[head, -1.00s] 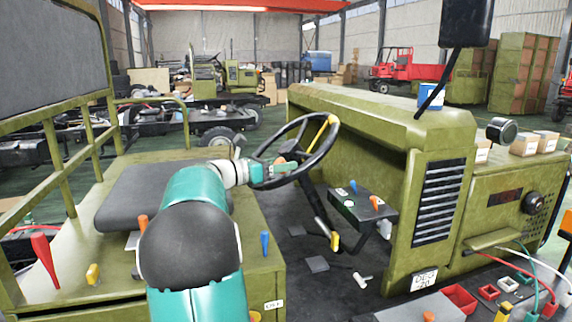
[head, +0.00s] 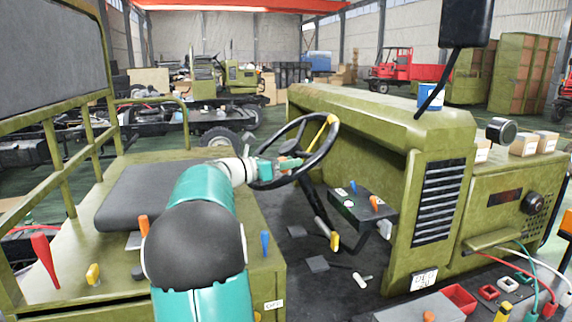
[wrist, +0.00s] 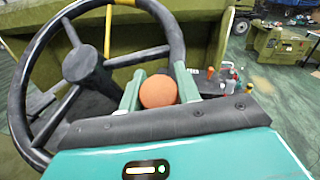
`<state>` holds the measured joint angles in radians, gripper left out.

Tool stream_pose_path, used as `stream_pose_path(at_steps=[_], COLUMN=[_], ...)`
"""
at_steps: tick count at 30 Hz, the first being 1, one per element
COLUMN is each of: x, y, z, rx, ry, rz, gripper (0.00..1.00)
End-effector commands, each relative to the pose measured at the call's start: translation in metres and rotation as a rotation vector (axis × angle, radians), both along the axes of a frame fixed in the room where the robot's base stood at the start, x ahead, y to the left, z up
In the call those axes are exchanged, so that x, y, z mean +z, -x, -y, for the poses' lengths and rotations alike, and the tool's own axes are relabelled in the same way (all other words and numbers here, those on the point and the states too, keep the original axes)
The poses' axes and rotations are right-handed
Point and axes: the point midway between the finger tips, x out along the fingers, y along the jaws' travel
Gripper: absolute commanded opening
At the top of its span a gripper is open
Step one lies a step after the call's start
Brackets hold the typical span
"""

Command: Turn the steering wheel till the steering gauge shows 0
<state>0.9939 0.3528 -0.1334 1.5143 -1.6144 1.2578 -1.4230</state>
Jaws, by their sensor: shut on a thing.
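The black steering wheel (head: 331,147) stands tilted on its column, with a yellow-marked part (head: 330,122) at its upper right. It fills the left of the wrist view (wrist: 18,100), where the yellow mark is at the top.
A dark console (head: 362,208) with coloured levers stands right of the wheel. A blue lever (head: 265,243) and a red lever (head: 45,258) rise in front. The green hood (head: 390,115) lies behind the wheel.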

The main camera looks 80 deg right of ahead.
Motion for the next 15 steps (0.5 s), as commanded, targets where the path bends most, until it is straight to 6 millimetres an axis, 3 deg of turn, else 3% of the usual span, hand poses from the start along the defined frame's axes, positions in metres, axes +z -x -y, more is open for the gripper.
stream_pose_path(at_steps=[9,15], x=[0.023,0.03], y=[0.028,0.037], z=[0.011,0.017], rx=[0.185,0.25], ry=[-0.107,-0.147], rz=[-0.065,-0.089], gripper=[0.0,0.0])
